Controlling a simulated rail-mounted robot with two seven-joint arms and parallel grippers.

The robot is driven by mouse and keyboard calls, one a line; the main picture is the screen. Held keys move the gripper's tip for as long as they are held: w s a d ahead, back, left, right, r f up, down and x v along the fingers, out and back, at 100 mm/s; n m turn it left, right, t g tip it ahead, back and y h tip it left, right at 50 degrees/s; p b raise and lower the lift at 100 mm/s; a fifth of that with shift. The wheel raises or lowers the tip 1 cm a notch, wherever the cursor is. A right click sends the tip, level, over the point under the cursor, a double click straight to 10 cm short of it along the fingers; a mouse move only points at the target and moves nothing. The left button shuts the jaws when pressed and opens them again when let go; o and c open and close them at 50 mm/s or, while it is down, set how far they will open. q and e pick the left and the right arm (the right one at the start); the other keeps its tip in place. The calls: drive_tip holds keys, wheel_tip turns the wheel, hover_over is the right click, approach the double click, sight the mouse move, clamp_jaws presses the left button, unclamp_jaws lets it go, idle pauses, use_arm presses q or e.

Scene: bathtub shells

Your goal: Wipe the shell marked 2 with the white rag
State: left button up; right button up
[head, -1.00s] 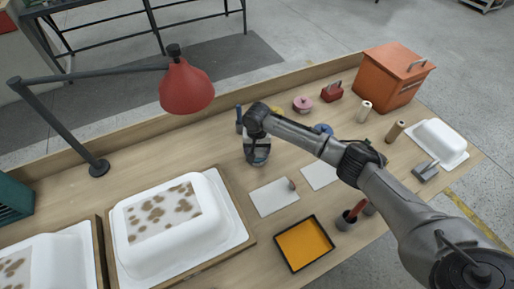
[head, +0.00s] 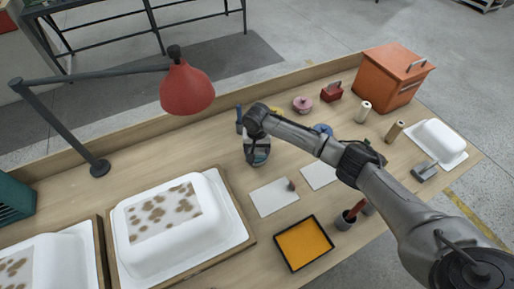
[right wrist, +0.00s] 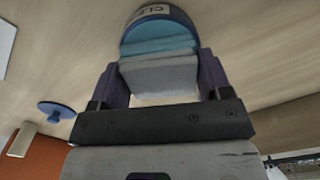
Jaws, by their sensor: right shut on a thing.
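A white shell (head: 190,245) with brown spots on a pale patch sits at the front left. A second spotted shell (head: 60,262) is cut off at the left edge. I see no number on either. My left gripper is out of view.
A red lamp (head: 187,88) overhangs the back left. A yellow-orange tray (head: 303,243), white sheets (head: 273,197) and a dark cup (head: 346,220) lie to the right of the shells. An orange box (head: 392,78) and a small white shell (head: 438,140) stand at the far right.

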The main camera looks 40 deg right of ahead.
idle(0.8)
drive_tip(key=shift+f+p, duration=0.15)
drive_tip(key=shift+p, duration=0.2)
idle(0.6)
drive_tip(key=shift+r+p, duration=0.9)
drive_tip(key=shift+p, duration=0.2)
wheel_tip(320, 180, up, 5)
drive_tip(key=p, duration=0.7)
drive_tip(key=shift+r, duration=0.3)
